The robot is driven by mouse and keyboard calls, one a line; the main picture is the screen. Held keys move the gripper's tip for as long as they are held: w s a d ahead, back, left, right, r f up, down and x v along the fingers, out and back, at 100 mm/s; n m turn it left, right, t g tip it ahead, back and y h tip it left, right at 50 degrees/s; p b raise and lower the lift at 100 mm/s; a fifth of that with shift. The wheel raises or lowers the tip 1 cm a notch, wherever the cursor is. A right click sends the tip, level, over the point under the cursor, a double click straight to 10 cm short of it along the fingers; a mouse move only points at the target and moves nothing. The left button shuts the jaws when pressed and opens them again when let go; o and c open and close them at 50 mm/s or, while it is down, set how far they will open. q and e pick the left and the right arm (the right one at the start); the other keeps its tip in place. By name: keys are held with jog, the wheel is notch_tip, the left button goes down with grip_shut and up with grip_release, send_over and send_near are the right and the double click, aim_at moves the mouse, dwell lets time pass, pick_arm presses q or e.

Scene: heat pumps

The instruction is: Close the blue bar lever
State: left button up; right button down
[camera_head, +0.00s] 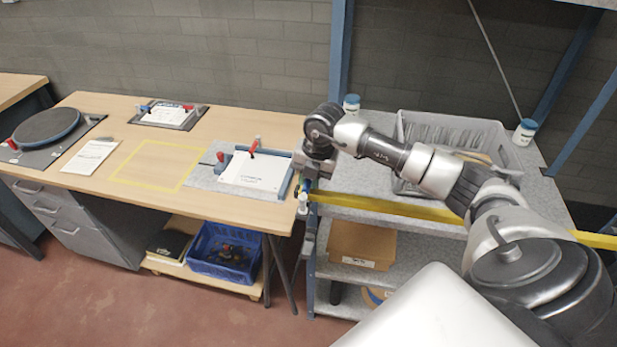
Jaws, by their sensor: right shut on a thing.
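My right gripper (304,190) reaches down at the right front corner of the wooden table. It is shut on a small part beside the fixture, which looks like the blue bar lever (306,184); the gripper and wrist hide most of it. The fixture holds a white plate (255,174) between blue side bars, with one bar (286,186) just left of my gripper. A red lever (254,146) stands upright at the fixture's back edge. My left gripper is not in view.
The grey shelf right of the table has a yellow front bar (400,208), a grey bin (455,130) and two white jars. A blue upright (341,50) stands close behind my wrist. A taped yellow square (155,165) on the table is empty. A blue crate (222,268) sits below.

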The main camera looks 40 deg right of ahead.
jog(key=c, duration=1)
grip_release()
jog(key=shift+c, duration=0.2)
jog(key=shift+r, duration=0.1)
notch_tip(320, 180, up, 10)
jog(key=s+d+b, duration=0.1)
jog(key=b, duration=0.2)
jog(key=shift+s+d+r, duration=0.25)
jog(key=shift+s, duration=0.1)
